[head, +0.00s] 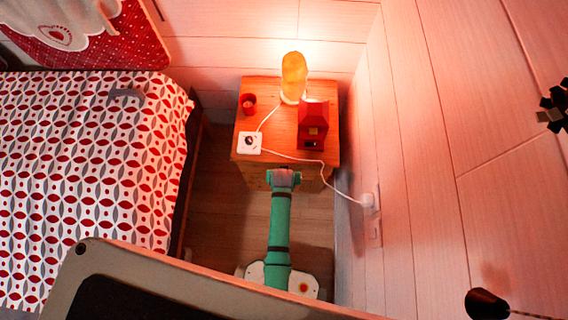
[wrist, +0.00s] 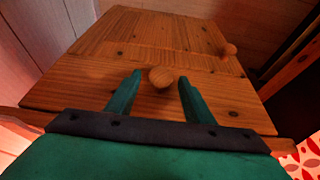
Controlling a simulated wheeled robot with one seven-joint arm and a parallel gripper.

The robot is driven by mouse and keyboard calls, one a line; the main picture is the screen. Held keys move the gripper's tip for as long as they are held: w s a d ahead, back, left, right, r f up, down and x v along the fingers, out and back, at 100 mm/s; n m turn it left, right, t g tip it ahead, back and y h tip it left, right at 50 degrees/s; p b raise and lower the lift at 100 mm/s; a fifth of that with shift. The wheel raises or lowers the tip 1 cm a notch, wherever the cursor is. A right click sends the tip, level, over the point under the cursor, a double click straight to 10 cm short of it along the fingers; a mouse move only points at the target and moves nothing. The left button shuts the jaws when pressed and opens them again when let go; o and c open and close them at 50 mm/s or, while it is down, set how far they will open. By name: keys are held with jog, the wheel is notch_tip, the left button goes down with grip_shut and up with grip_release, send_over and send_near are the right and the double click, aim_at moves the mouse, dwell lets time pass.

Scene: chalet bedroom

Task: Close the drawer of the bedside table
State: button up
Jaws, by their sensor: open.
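The wooden bedside table (head: 276,95) stands in the corner in the head view. Its front is mostly hidden there by its top and my arm. In the wrist view I face its front, with the drawer front (wrist: 225,98) close before me. A round wooden knob (wrist: 161,77) on it lies between and just beyond my fingertips. I cannot tell how far the drawer is out. My gripper (wrist: 158,82) is open and empty, its two green fingers apart. In the head view my gripper (head: 283,178) is at the table's front.
A lit lamp (head: 294,77), a red cup (head: 248,103), a red house-shaped object (head: 313,122) and a white device (head: 250,142) with a cable stand on the tabletop. The bed (head: 90,170) is at left, a wall (head: 430,150) at right. A second knob (wrist: 229,49) is on the lower front.

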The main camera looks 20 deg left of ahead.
jog(key=v, duration=1)
jog(key=shift+r, duration=0.3)
jog(key=shift+d, duration=0.1)
